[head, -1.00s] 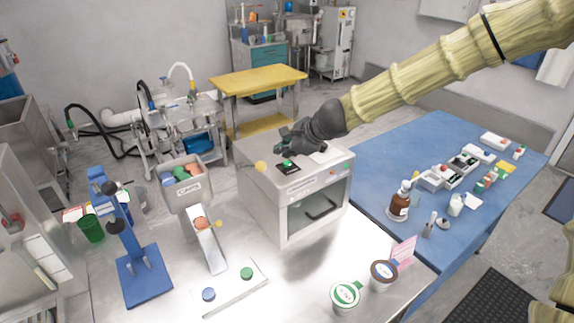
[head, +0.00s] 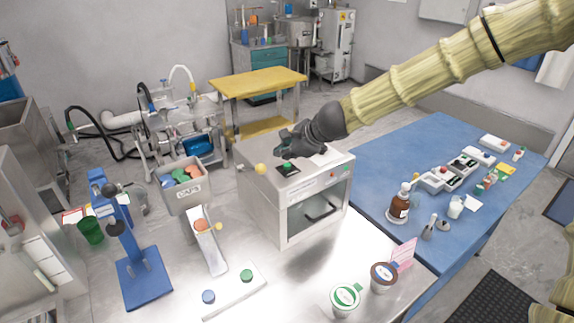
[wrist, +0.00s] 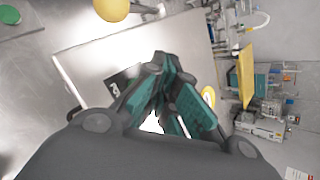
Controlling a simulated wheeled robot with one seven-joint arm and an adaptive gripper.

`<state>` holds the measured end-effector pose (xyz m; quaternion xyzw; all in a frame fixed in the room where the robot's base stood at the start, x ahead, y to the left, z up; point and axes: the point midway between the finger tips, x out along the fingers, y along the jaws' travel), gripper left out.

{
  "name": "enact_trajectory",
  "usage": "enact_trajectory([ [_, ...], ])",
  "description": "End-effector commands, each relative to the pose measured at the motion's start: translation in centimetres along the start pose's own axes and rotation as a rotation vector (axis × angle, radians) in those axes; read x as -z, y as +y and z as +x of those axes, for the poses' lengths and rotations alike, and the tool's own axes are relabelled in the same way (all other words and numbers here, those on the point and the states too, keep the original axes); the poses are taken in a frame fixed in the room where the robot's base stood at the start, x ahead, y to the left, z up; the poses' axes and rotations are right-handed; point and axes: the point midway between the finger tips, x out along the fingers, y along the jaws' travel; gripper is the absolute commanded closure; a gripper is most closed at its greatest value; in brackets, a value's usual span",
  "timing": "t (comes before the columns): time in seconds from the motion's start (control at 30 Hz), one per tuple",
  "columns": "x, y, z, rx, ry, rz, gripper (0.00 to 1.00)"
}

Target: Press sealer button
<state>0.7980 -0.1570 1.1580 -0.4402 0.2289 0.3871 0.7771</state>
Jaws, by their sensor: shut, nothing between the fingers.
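The sealer (head: 272,186) is a grey metal box with a glass front door, standing on the steel table. On its top is a black plate with a green button (head: 287,166). My gripper (head: 282,152) is shut and empty, just above and behind the green button in the head view; whether it touches the button cannot be told. In the wrist view, my teal fingertips (wrist: 162,62) are together over the sealer's top (wrist: 100,50). The black plate (wrist: 124,80) shows partly beside them, and the green button is hidden there by the fingers.
A yellow knob (head: 260,169) stands by the sealer's top left edge. A bin of caps (head: 185,193), a chute (head: 207,243) and a blue press stand (head: 143,277) are to the left. Lidded cups (head: 345,298) stand at the front right.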

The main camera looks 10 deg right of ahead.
Motion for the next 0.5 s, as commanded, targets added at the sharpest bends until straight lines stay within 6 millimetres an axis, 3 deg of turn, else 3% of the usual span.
enact_trajectory([
  [0.5, 0.42, 0.44, 0.68, 0.0, 0.0, 0.0, 1.0],
])
